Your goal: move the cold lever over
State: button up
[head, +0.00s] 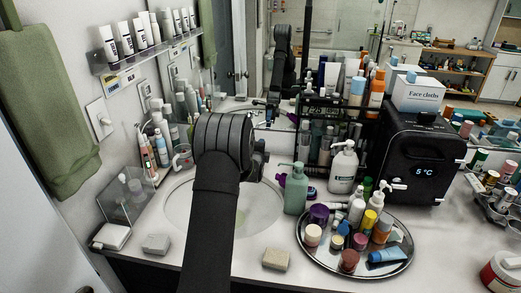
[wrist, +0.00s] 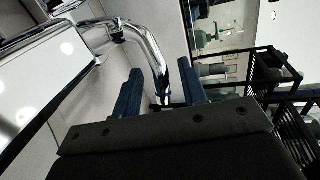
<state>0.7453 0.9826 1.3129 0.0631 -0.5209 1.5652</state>
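In the wrist view, a curved chrome faucet tube (wrist: 152,52) bends down beyond my two dark blue fingers. My gripper (wrist: 160,70) is open, its fingers apart, with the tube's lower end showing in the gap between them. I cannot tell whether the fingers touch the chrome. Which chrome part is the cold lever is not clear. In the head view, my gripper (head: 260,158) is at the back of the white sink basin (head: 265,205). My arm hides the faucet and levers there.
A green pump bottle (head: 296,190) stands close right of my gripper. A round tray (head: 313,262) crowded with jars and tubes is at front right. A black rack (head: 318,150) and a black mini fridge (head: 415,160) stand behind. A cup (head: 183,157) is left of the basin.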

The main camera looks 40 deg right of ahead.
grip_shut()
jog(key=shift+a, duration=0.1)
jog(key=shift+a+r+m+g+h, duration=0.15)
jog(key=shift+m+g+h, duration=0.15)
jog(key=shift+m+h, duration=0.15)
jog(key=shift+s+a+m+g, duration=0.1)
jog(key=shift+m+g, duration=0.25)
jog(key=shift+g, duration=0.05)
grip_release()
